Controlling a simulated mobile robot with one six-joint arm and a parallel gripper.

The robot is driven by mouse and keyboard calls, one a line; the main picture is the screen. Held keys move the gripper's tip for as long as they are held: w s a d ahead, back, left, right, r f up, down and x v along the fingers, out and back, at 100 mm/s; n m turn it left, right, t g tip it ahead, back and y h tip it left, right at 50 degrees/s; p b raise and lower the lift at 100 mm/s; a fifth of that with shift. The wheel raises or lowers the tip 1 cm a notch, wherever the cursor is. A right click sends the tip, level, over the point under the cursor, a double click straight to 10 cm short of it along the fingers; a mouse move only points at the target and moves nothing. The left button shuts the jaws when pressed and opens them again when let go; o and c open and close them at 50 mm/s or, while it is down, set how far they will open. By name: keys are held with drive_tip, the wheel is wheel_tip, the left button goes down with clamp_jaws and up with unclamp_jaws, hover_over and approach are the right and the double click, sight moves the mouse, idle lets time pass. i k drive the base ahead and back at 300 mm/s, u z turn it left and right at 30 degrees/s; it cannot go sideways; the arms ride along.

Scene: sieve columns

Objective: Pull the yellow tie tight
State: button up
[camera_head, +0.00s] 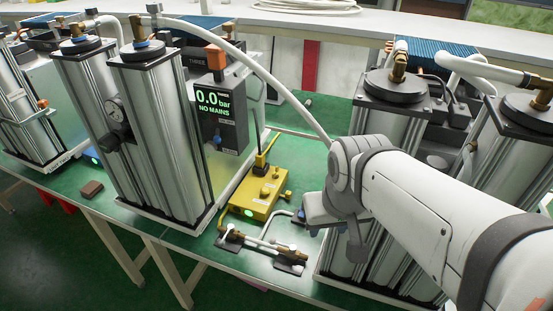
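My gripper (309,221) is at the end of my white arm, which reaches in from the right. The gripper is just right of the yellow box and appears apart from the yellow piece. Its fingers are small and partly hidden by the wrist, so their opening and any contents are unclear.
Paired metal columns stand left of the box, with a display (220,112) reading 0.0 bar, NO MAINS. More columns (378,125) stand right, behind my arm. A white hose (262,72) arches overhead. Pipe fittings (262,245) lie in front. A brown block (91,188) lies left.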

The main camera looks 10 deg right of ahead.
sight(288, 195)
drive_tip(key=z, duration=0.05)
drive_tip(key=k, duration=1.55)
drive_tip(key=u, duration=0.5)
drive_tip(key=i, duration=1.75)
drive_tip(key=z, duration=0.8)
